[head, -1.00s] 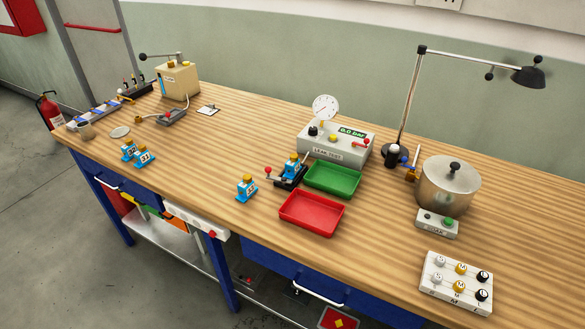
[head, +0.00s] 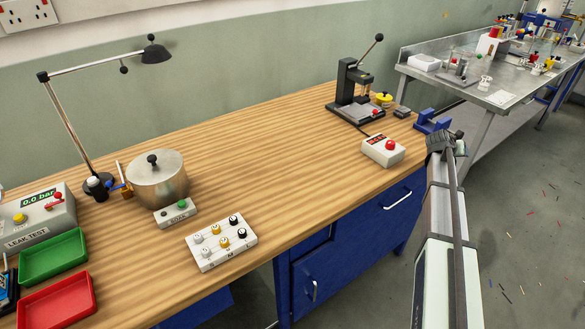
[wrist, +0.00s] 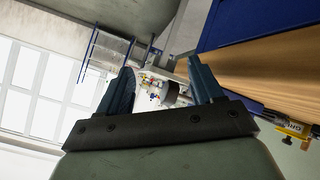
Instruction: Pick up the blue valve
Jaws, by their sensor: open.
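At the left edge of the head view, a cut-off blue piece (head: 6,288) shows beside the trays; it looks like the valve at the leak tester, and most of it is out of frame. No other blue valve is clear in view. My gripper (wrist: 162,68) is open and empty in the wrist view, its two dark fingers apart, with the far bench beyond them. In the head view my arm reaches up the right side, with its dark end by the bench's right end, far from the blue piece. The fingertips are hard to make out there.
Green tray (head: 55,257), red tray (head: 58,303), leak tester (head: 38,215), steel pot (head: 158,180), lamp (head: 72,125) and a block of knobs (head: 221,243) fill the bench's left. A press (head: 355,98) and red-button box (head: 384,150) stand right. The middle bench is clear.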

